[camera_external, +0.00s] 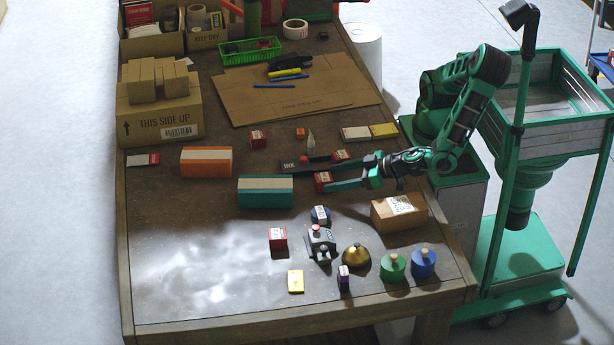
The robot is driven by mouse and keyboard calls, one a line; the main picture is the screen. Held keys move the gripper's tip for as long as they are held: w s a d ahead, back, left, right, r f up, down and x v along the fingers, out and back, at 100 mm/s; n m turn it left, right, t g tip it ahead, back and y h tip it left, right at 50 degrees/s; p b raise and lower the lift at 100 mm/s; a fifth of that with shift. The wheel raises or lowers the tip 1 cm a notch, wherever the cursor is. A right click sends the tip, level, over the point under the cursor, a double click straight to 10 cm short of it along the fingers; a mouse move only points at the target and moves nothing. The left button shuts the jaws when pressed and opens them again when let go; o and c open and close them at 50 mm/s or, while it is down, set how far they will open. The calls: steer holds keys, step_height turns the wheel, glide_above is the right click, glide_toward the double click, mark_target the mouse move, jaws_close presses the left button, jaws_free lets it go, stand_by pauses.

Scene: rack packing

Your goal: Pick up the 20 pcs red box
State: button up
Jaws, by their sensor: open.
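Several small red boxes with white labels are on the table, and the print is too small to tell which reads 20 pcs. One red box (322,181) is right at my fingertips. Another red box (341,155) is just behind the gripper. A third red box (258,139) is farther left, and a red box (278,238) stands nearer the front. My gripper (336,177) reaches in from the right, low over the table, with its fingers apart. I cannot tell whether the fingers touch the red box at their tips.
A black INK box (295,168) is just left of the gripper. A teal box (265,191) and an orange box (206,162) lie farther left. A cardboard box (399,213) and several small items are in front. The front left of the table (190,260) is clear.

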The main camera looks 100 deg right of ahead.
mark_target(331, 179)
steer(key=x, duration=0.4)
steer(key=shift+w+d+f, duration=0.1)
steer(key=shift+w+d, duration=0.05)
steer(key=shift+w, duration=0.2)
steer(key=shift+c, duration=0.7)
steer(key=c, duration=0.9)
